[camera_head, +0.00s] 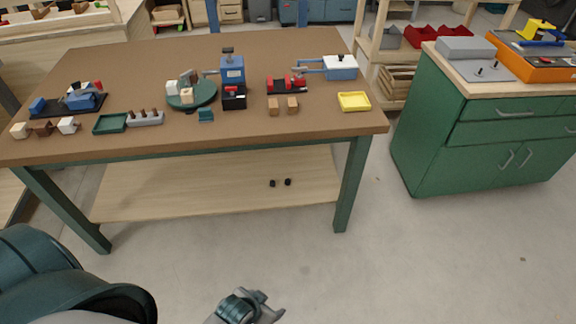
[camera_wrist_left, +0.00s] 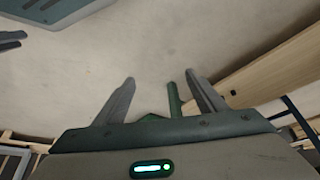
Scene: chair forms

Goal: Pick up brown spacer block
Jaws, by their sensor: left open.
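Two small brown blocks, one on the left (camera_head: 273,107) and one on the right (camera_head: 292,103), stand side by side near the front edge of the brown-topped workbench (camera_head: 215,132). A darker brown block (camera_head: 44,129) sits between two pale blocks at the bench's left end. I cannot tell which of these is the spacer block. My left gripper (camera_head: 268,306) is low in front of the bench, well away from the blocks. In the left wrist view its two fingers (camera_wrist_left: 160,78) are spread with nothing between them.
A yellow tray (camera_head: 354,101), a green tray (camera_head: 110,123), a round green turntable (camera_head: 192,96) and a red-and-black fixture (camera_head: 288,84) share the benchtop. A green cabinet (camera_head: 470,140) stands to the right. The floor in front is clear.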

